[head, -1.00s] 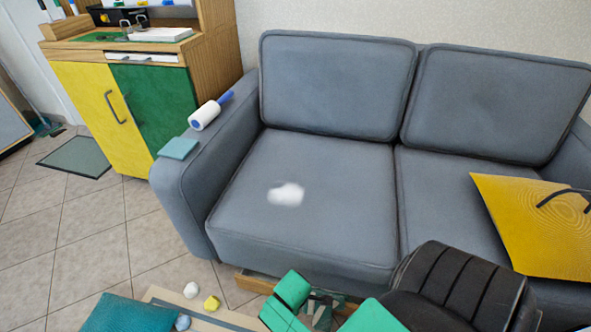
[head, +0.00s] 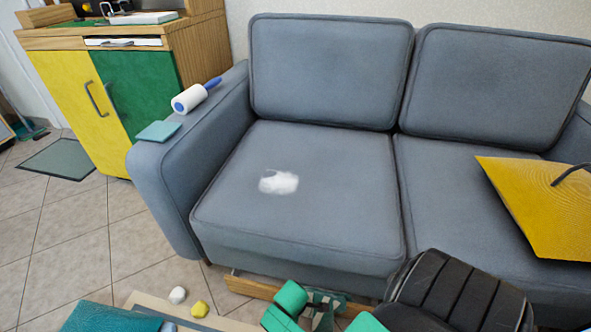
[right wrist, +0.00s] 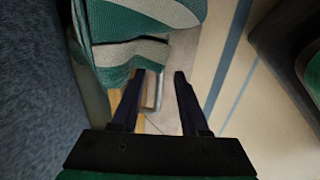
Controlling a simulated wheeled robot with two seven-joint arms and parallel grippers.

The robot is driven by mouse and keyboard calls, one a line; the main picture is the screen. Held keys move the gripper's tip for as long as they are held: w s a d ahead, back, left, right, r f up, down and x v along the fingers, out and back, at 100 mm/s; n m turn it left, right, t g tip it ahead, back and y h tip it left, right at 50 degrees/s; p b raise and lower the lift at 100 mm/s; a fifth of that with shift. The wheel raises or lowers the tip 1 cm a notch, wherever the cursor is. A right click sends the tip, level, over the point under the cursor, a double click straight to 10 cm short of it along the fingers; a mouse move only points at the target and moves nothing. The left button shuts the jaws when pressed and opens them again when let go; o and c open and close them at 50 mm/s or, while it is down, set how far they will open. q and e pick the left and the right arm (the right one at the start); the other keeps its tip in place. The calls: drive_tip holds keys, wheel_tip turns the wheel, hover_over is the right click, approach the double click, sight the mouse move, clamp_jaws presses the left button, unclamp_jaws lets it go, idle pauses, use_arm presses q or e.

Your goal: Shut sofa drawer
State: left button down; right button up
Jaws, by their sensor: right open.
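The grey sofa (head: 310,220) fills the middle of the head view. A light wooden drawer (head: 255,287) shows low under its left seat, sticking out a little from the base; green parts of my arm cover much of it. In the right wrist view my right gripper (right wrist: 160,80) is open, its two dark fingers pointing down past a green and white striped cloth (right wrist: 150,50). A thin metal handle (right wrist: 158,92) shows between the fingers, next to a strip of wood. I cannot tell whether the fingers touch it. My left gripper is not in view.
A white patch (head: 279,182) lies on the left seat. A lint roller (head: 195,95) and a teal pad (head: 158,131) lie on the armrest.

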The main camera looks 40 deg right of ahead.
clamp_jaws()
idle(1.4)
